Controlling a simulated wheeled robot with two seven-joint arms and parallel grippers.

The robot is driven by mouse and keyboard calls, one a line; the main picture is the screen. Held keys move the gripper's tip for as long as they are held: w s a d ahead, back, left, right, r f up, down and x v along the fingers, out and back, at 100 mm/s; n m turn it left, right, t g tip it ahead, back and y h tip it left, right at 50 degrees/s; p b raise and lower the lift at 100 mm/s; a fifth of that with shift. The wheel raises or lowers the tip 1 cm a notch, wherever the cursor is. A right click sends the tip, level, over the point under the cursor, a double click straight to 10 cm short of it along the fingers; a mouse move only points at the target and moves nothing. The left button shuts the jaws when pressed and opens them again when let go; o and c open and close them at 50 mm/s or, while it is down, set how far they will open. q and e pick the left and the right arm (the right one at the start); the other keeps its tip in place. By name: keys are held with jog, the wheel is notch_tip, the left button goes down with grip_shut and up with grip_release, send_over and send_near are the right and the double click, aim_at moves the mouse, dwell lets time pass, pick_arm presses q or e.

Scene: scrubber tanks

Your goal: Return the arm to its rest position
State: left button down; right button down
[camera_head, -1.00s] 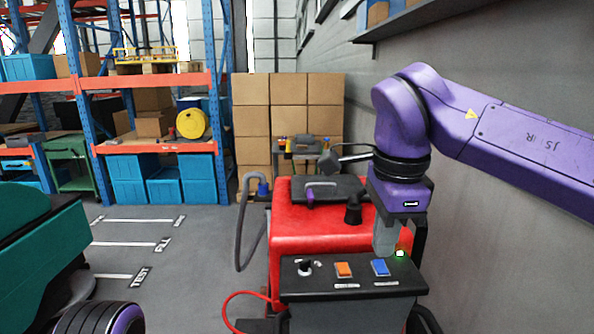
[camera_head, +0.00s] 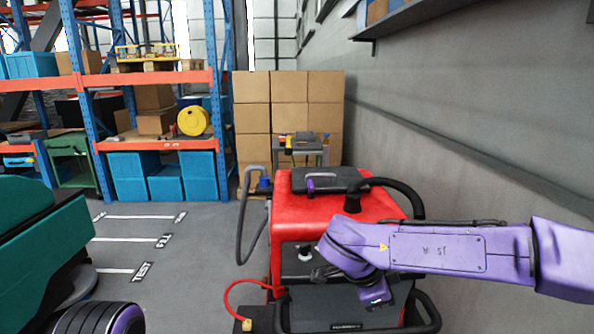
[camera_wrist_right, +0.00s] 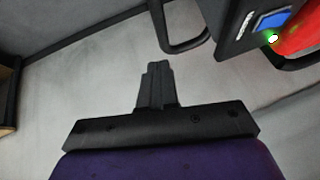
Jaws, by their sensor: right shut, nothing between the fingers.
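My right arm (camera_head: 440,250) comes in from the right in the head view, low across the rear of the red scrubber (camera_head: 295,215). Its wrist bends down in front of the control panel and covers most of it. The blue button (camera_wrist_right: 272,20) shows at the top right there, beside a lit green lamp (camera_wrist_right: 274,38) and a red part (camera_wrist_right: 300,32). My left gripper is not in view.
A black handle bar (camera_wrist_right: 185,45) sticks out from the scrubber near the fingers. The grey wall (camera_head: 500,130) runs along the right. A teal machine (camera_head: 50,240) stands at the left. Cardboard boxes (camera_head: 290,105) are stacked behind; marked floor lies between.

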jog(key=s+d+f+n+t+h+b, duration=0.1)
jog(key=s+d+f+n+t+b, duration=0.15)
jog(key=f, duration=1.25)
jog(key=s+d+f+n+t+h+b, duration=0.1)
jog(key=s+d+f+n+b, duration=0.2)
jog(key=f, duration=1.1)
jog(key=s+d+f+n+g+y+b, duration=0.1)
jog(key=s+d+f+n+y, duration=0.1)
jog(key=s+f, duration=0.6)
jog(key=s+d+f+n+g+y+b, duration=0.1)
jog(key=s+d+f+n, duration=0.3)
jog(key=s, duration=1.2)
notch_tip(320, 180, down, 4)
jog(key=shift+s+d+r+g+y, duration=0.1)
jog(key=shift+s+d+g+y, duration=0.05)
jog(key=shift+d+g+y, duration=0.65)
